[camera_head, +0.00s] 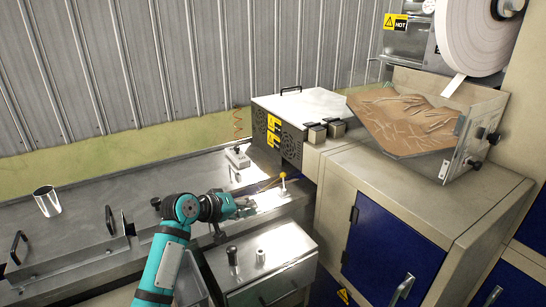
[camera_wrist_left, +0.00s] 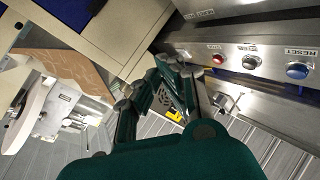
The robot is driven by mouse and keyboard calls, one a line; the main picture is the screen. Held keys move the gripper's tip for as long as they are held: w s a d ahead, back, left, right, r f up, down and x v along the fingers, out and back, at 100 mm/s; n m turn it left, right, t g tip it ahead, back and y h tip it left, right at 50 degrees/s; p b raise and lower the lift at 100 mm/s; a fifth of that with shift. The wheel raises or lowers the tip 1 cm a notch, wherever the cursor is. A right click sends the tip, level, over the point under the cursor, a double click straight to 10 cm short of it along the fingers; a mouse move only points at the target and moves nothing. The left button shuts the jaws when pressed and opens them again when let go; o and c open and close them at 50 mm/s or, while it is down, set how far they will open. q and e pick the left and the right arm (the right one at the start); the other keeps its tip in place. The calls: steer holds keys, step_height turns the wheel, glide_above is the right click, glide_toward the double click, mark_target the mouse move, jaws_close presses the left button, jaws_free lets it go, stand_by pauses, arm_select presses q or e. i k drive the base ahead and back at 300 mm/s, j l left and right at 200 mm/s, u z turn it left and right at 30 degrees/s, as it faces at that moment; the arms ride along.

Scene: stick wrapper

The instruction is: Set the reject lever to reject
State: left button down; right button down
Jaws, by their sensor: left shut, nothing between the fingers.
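A small pale upright post with a yellow-orange knob (camera_head: 283,176) stands on the steel machine top; it looks like the reject lever, though no label is readable. My left gripper (camera_head: 244,203) is just left of and nearer than this post, apart from it, shut and empty. In the left wrist view the dark green fingers (camera_wrist_left: 163,75) point toward a steel panel, with nothing held between them. I cannot make out the knob in that view. My right gripper is not in view.
The panel carries a red button (camera_wrist_left: 217,59), a black knob (camera_wrist_left: 250,62) and a blue reset button (camera_wrist_left: 297,70). A grey vented box (camera_head: 300,112) stands behind the post. A metal cup (camera_head: 47,201) stands at left.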

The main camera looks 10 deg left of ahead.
mark_target(282, 175)
steer(key=i+j, duration=0.2)
steer(key=i, duration=0.2)
steer(key=i+j, duration=0.2)
steer(key=i, duration=0.2)
